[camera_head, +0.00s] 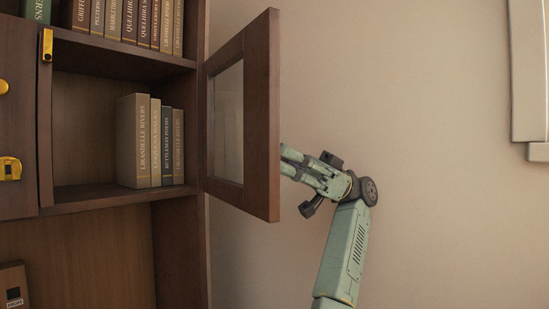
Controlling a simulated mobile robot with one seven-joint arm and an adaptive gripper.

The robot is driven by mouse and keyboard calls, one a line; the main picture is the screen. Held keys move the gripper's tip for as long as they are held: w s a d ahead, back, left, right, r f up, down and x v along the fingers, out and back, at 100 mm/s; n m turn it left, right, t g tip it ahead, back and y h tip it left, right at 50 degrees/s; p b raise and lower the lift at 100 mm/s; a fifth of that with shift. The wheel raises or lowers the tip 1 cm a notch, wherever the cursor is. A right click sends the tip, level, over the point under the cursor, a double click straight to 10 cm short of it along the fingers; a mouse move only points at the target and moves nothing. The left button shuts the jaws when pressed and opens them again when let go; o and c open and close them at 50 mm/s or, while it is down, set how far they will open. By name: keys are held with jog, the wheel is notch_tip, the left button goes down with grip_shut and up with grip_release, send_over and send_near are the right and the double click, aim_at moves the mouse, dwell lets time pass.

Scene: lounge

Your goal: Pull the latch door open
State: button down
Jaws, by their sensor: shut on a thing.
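The latch door (261,120), a dark wooden frame with a glass pane, stands swung wide open from the right side of the bookcase compartment. My gripper (288,161) is at the right of the door, on its outer face. Its fingers reach behind the door's free edge, so the fingertips and the part they grip are hidden. The gripper is shut on the door. A brass latch piece (47,45) sits on the upright at the left of the open compartment.
Several books (134,140) stand in the open compartment, with more books (128,18) on the shelf above. A closed door (18,120) with brass fittings is at the left. A box (14,288) stands at the lower left.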

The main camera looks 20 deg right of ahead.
jog(key=shift+w+d, duration=0.1)
jog(key=shift+d, duration=0.1)
dwell(0.4)
jog(key=c, duration=1.5)
grip_release()
